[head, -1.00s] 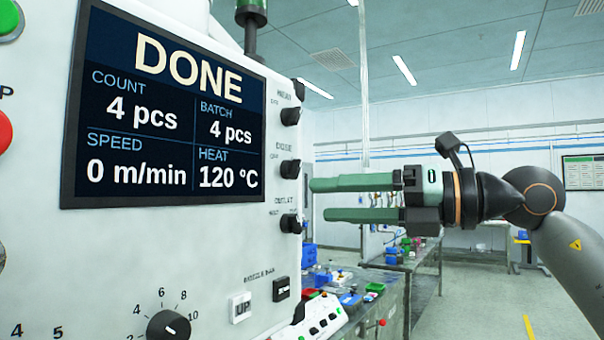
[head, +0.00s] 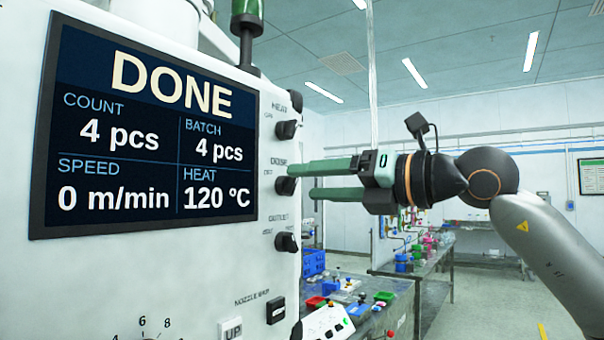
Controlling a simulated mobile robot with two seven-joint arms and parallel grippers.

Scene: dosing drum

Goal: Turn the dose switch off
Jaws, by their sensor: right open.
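The dose switch (head: 285,185) is a black rotary knob on the white panel, the middle one of a column of three right of the screen. My right gripper (head: 301,181) has two green fingers, one above the other, pointing left at the dose switch. The fingers are apart with nothing seen between them. Their tips are at or very near the knob; I cannot tell whether they touch it. The knob's exact setting is too small to read. My left gripper is not in view.
The heat knob (head: 288,129) is just above and the outlet knob (head: 286,242) just below the dose switch. The screen (head: 150,130) reads DONE. A workbench (head: 400,285) with small coloured items stands behind.

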